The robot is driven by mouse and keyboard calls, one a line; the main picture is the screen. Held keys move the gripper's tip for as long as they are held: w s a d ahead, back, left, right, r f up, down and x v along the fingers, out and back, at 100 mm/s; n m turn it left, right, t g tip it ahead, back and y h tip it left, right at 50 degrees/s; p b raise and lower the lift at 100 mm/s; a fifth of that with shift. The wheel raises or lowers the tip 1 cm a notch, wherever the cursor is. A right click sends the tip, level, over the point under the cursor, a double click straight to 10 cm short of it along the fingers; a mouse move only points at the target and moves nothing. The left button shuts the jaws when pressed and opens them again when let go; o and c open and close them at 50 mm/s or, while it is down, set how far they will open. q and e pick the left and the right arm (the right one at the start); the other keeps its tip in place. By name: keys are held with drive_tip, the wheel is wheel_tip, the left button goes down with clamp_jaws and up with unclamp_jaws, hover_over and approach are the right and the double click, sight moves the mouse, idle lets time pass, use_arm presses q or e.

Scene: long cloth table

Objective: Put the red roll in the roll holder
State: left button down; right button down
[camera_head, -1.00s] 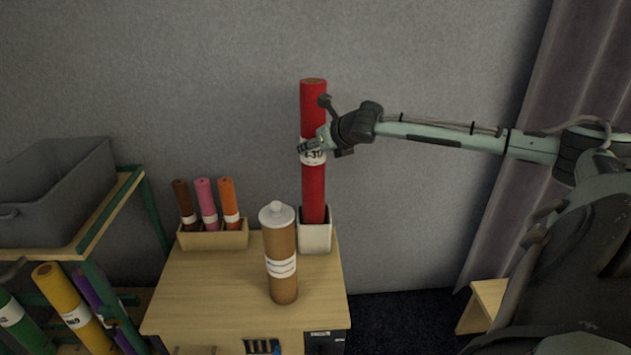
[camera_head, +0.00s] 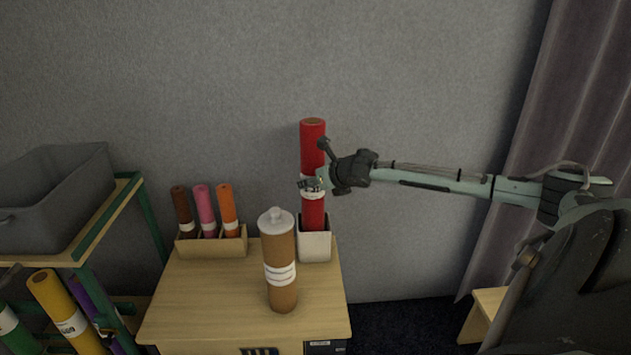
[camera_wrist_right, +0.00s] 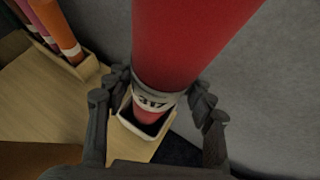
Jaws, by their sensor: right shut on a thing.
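The red roll (camera_head: 313,150) stands upright with its lower end inside the white roll holder (camera_head: 315,246) at the right back of the wooden cabinet top. My right gripper (camera_head: 314,184) is shut on the red roll around its white label, above the holder. In the right wrist view the red roll (camera_wrist_right: 185,50) runs between the fingers of my right gripper (camera_wrist_right: 158,100), and its end goes into the opening of the holder (camera_wrist_right: 160,128). The bottom of the roll is hidden inside the holder. My left gripper is not in view.
A brown roll with a white cap (camera_head: 279,262) stands in front of the holder. A wooden box (camera_head: 222,246) with three small rolls stands to its left. A shelf with a grey bin (camera_head: 55,200) and larger rolls is at the left. The wall is behind.

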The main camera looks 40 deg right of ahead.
drive_tip(key=c, duration=0.6)
unclamp_jaws()
drive_tip(key=shift+r, duration=0.1)
